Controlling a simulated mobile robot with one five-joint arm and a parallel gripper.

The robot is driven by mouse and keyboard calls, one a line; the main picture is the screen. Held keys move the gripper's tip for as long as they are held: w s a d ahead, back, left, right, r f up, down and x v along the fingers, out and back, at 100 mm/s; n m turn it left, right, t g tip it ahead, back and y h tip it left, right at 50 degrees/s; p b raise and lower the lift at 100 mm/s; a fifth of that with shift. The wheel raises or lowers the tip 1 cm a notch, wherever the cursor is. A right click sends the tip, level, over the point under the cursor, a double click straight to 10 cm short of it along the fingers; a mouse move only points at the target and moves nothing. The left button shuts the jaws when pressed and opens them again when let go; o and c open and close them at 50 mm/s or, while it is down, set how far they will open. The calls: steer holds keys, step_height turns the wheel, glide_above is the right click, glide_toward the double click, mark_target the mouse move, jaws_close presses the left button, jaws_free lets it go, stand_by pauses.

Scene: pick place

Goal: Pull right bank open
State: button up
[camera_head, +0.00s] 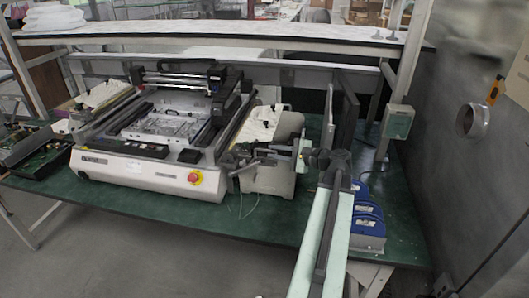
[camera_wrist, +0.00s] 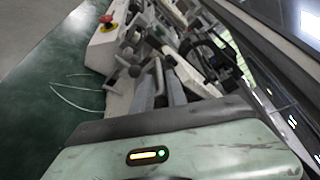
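The pick-and-place machine (camera_head: 140,172) stands on the green table with a red stop button at its front right. The right bank (camera_head: 262,128) is the pale sloping part with grey metal feeder parts on the machine's right side. My gripper (camera_head: 298,160) is at the near right end of this bank, partly hidden by my own arm. In the wrist view, two grey fingers of my gripper (camera_wrist: 158,76) reach in among the bank's metal parts (camera_wrist: 130,52). A narrow gap shows between the fingers. Whether they grip a part is not clear.
Blue bins (camera_head: 368,220) stand on the table to the right of my arm. A dark upright panel (camera_head: 347,120) stands behind. A grey post and a wall bound the right side. The table's front edge is clear left of my arm.

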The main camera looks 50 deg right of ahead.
mark_target(267, 150)
steer(key=x, duration=0.4)
jaws_close()
steer(key=shift+r, duration=0.1)
stand_by(1.3)
